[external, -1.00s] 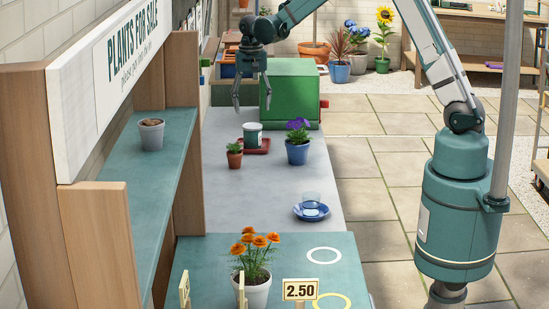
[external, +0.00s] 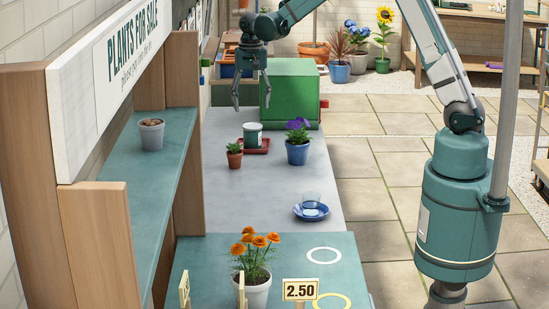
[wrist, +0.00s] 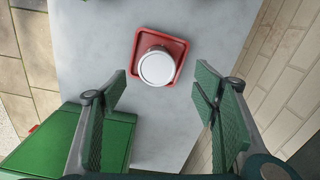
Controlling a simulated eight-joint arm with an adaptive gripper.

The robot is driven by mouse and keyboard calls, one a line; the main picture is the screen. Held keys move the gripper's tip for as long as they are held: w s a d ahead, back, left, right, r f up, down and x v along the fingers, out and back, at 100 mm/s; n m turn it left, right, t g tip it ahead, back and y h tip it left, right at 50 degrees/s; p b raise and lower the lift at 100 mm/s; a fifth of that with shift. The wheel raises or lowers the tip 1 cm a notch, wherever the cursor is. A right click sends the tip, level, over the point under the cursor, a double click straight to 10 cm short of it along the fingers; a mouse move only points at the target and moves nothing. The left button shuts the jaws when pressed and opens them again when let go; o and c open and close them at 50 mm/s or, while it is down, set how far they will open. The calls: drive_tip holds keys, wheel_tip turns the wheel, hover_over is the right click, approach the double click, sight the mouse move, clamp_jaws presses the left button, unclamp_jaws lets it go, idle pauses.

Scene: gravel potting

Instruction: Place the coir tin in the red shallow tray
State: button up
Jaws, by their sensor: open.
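The coir tin (external: 252,135) is a short dark green and white cylinder with a pale top. It stands upright in the red shallow tray (external: 264,150) on the grey bench. In the wrist view the tin's round white top (wrist: 157,68) lies inside the rim of the red tray (wrist: 178,44), nearer its lower edge. My gripper (external: 250,105) is open and empty, above the bench and apart from the tin. In the wrist view its two fingers (wrist: 160,95) are spread wide, with nothing between the pads.
A green box (external: 292,95) stands right behind the tray. A small terracotta pot (external: 235,160) and a blue pot with purple flowers (external: 298,152) stand in front. A blue saucer (external: 298,212) holds a clear glass. The bench's front left is clear.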

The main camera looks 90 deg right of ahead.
drive_tip(key=s+a+r+n+t, duration=0.1)
drive_tip(key=s+a+r+n, duration=0.1)
drive_tip(key=a+r, duration=0.6)
drive_tip(key=s+a+r+n+t+h, duration=0.1)
drive_tip(key=s+a+r+n, duration=0.2)
drive_tip(key=a, duration=0.9)
drive_tip(key=s+a+r+n+t, duration=0.1)
drive_tip(key=a+r+n, duration=0.1)
drive_tip(key=a+r, duration=0.6)
drive_tip(key=s+a+n+t, duration=0.2)
drive_tip(key=s+a+n, duration=0.2)
drive_tip(key=s+a, duration=0.5)
drive_tip(key=s+a+f+n+t+y, duration=0.1)
drive_tip(key=s+a+n, duration=0.3)
drive_tip(key=s+a, duration=0.5)
drive_tip(key=a+t, duration=0.1)
drive_tip(key=a, duration=0.4)
drive_tip(key=shift+s+a+f+n, duration=0.15)
drive_tip(key=shift+s+a+n, duration=0.15)
drive_tip(key=shift+n, duration=0.1)
